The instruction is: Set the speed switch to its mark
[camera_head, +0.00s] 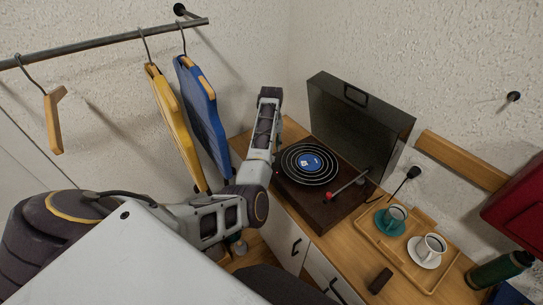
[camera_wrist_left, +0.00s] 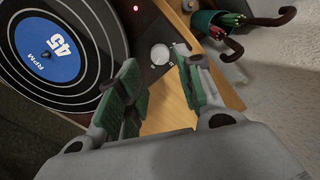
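The record player (camera_head: 328,214) stands on the wooden cabinet with its dark lid raised and a blue-labelled record (camera_head: 310,162) on it. In the left wrist view, a round pale knob (camera_wrist_left: 160,53), apparently the speed switch, sits on the deck beside the record (camera_wrist_left: 48,55). I cannot make out its setting or mark. My left gripper (camera_wrist_left: 157,72) is open and empty, its green-padded fingers apart. The knob shows between and just beyond the fingertips; I see no contact. In the head view my left arm reaches up beside the player and its fingers are hidden. My right gripper is not in view.
The tonearm (camera_head: 347,186) lies right of the record. A wooden tray (camera_head: 397,252) with two cups stands further right. Yellow (camera_head: 172,115) and blue (camera_head: 203,110) hanging garments are close left of my arm. Umbrellas (camera_wrist_left: 240,20) stand beyond the cabinet edge. A red light (camera_wrist_left: 136,8) glows on the deck.

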